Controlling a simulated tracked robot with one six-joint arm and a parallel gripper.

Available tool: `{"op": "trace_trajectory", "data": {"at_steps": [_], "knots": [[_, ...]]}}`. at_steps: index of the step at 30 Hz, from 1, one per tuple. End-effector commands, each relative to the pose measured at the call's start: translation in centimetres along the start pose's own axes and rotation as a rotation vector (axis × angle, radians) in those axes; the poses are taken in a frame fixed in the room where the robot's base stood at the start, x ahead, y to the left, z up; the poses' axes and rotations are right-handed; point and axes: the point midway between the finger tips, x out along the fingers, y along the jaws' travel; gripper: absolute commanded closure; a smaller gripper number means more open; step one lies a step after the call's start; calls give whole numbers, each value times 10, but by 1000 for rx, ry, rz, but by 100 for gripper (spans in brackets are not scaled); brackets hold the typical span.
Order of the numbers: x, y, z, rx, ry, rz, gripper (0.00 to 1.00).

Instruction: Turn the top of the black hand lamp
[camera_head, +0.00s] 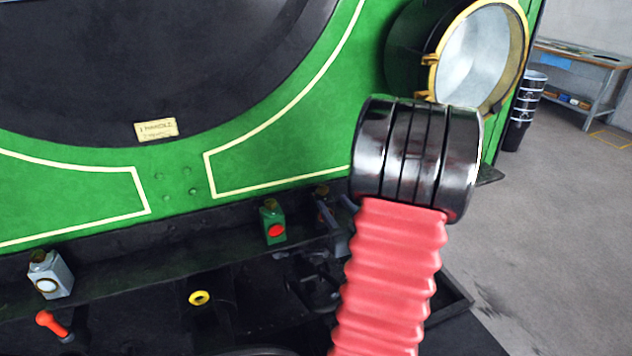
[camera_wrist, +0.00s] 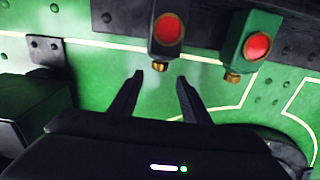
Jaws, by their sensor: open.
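The black hand lamp (camera_wrist: 167,33) has a red lens and hangs top-down in the wrist view, which looks inverted. Its small brass top (camera_wrist: 160,65) shows between and just beyond the tips of my gripper (camera_wrist: 160,78). The two dark fingers are open, one on each side of the top in the picture. I cannot tell whether either touches it. In the head view, only a small brownish cap (camera_head: 322,190) shows where the black lamp stands, beside my red-sleeved arm. The arm and fingers hide most of the lamp there.
A green lamp (camera_head: 273,225) with a red lens stands close beside it; it also shows in the wrist view (camera_wrist: 252,45). A grey lamp (camera_head: 50,276) and a red-handled item (camera_head: 52,325) are further left.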

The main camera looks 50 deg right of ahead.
Motion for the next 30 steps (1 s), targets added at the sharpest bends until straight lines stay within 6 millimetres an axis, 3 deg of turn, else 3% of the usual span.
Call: {"op": "trace_trajectory", "data": {"at_steps": [24,30], "knots": [[116,1,0,-1,2,1,57],[130,1,0,-1,1,2,57]]}}
